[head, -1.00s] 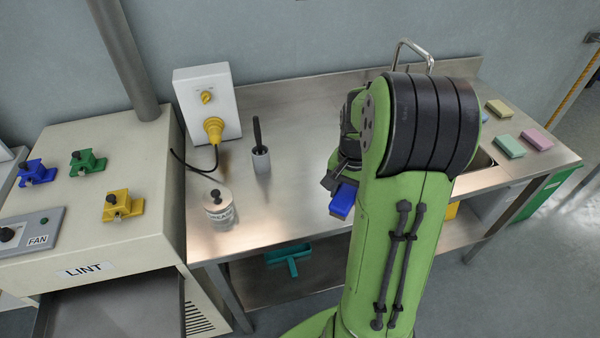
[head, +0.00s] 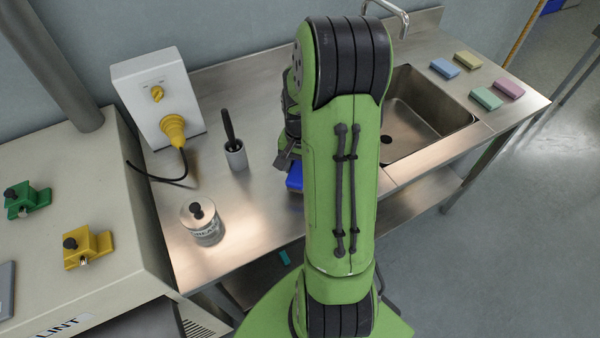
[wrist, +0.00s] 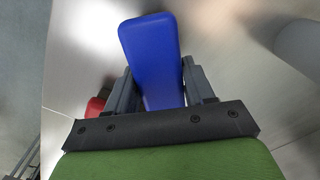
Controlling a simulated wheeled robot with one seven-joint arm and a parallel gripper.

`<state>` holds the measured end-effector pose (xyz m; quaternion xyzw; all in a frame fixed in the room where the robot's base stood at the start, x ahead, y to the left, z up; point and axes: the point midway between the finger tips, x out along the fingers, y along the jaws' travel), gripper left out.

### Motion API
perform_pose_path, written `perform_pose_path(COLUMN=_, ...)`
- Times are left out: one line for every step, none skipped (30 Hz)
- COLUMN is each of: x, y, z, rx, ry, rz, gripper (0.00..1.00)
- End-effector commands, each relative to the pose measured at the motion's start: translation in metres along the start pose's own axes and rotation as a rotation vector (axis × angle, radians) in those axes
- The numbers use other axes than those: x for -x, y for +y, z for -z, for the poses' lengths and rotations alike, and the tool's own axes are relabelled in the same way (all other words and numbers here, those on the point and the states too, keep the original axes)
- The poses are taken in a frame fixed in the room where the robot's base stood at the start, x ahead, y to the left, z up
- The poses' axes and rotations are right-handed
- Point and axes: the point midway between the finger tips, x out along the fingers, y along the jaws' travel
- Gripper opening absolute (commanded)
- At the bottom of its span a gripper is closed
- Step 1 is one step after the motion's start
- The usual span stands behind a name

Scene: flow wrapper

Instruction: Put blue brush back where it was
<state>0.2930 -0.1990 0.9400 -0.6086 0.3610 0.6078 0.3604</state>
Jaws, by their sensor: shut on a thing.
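The blue brush (head: 294,178) shows as a small blue end beside my arm in the head view, over the steel counter (head: 255,205). In the wrist view the blue brush (wrist: 152,58) lies between both fingers of my gripper (wrist: 155,90), which is shut on it. In the head view my gripper (head: 284,160) is mostly hidden behind my green arm. Whether the brush touches the counter cannot be told. A red thing (wrist: 95,107) shows beside the left finger in the wrist view, partly hidden.
On the counter stand a labelled canister (head: 204,228), a grey cup with a black-handled tool (head: 236,154) and a white box with a yellow plug (head: 160,95). A sink (head: 425,110) lies to the right, with coloured blocks (head: 485,98) beyond. The lint machine (head: 100,170) is at left.

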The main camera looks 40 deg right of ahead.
Motion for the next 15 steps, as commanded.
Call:
perform_pose_path(x=-0.013, y=0.001, z=-0.001, rx=-0.001, ry=-0.005, rz=-0.002, gripper=0.25)
perform_pose_path(x=-0.018, y=0.001, z=-0.001, rx=-0.001, ry=-0.005, rz=-0.002, gripper=0.25)
perform_pose_path(x=-0.023, y=0.001, z=-0.001, rx=-0.001, ry=-0.004, rz=-0.001, gripper=0.25)
perform_pose_path(x=-0.024, y=0.001, z=-0.001, rx=-0.001, ry=-0.003, rz=-0.001, gripper=0.25)
perform_pose_path(x=-0.024, y=0.000, z=0.000, rx=-0.001, ry=-0.002, rz=0.000, gripper=0.25)
perform_pose_path(x=-0.023, y=0.000, z=0.000, rx=-0.001, ry=0.000, rz=0.000, gripper=0.25)
perform_pose_path(x=-0.022, y=0.000, z=0.000, rx=-0.001, ry=0.000, rz=0.000, gripper=0.25)
perform_pose_path(x=-0.022, y=0.000, z=0.000, rx=-0.001, ry=0.000, rz=0.000, gripper=0.25)
perform_pose_path(x=-0.022, y=0.000, z=0.000, rx=0.000, ry=0.000, rz=0.000, gripper=0.25)
perform_pose_path(x=-0.022, y=0.000, z=0.000, rx=0.000, ry=0.000, rz=0.000, gripper=0.25)
perform_pose_path(x=-0.023, y=0.000, z=0.000, rx=0.000, ry=0.000, rz=0.000, gripper=0.25)
perform_pose_path(x=-0.025, y=0.000, z=0.000, rx=0.000, ry=0.000, rz=0.000, gripper=0.25)
perform_pose_path(x=-0.026, y=0.000, z=0.000, rx=0.000, ry=0.000, rz=0.000, gripper=0.25)
perform_pose_path(x=-0.027, y=0.000, z=0.000, rx=0.000, ry=0.000, rz=0.000, gripper=0.25)
perform_pose_path(x=-0.026, y=0.000, z=0.000, rx=0.000, ry=-0.001, rz=0.000, gripper=0.59)
